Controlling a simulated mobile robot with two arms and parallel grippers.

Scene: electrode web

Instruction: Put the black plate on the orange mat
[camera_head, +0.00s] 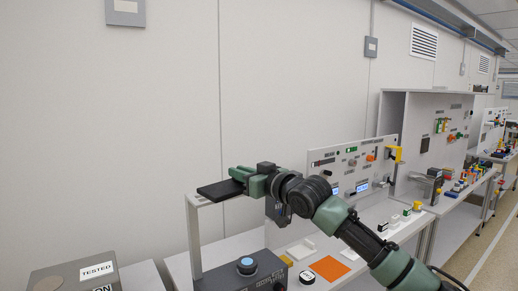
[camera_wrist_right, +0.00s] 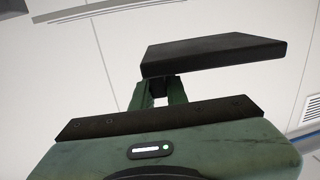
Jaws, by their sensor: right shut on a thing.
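The black plate (camera_head: 216,190) is a flat dark slab, held out to the left by my right gripper (camera_head: 240,178). In the right wrist view, the plate (camera_wrist_right: 215,55) sits at the tips of the green fingers (camera_wrist_right: 160,90), which are shut on it. In the head view it overlaps the top of a grey post; I cannot tell whether they touch. The orange mat (camera_head: 330,268) lies flat on the bench, lower and to the right of the plate, with nothing seen on it. My left gripper is not in view.
The grey post (camera_head: 194,235) rises beside a dark control box with a blue knob (camera_head: 246,263). A white tray (camera_head: 301,249) and a round labelled piece (camera_head: 307,277) lie near the mat. An upright instrument panel (camera_head: 335,165) stands behind. A grey box marked TESTED (camera_head: 60,277) is at lower left.

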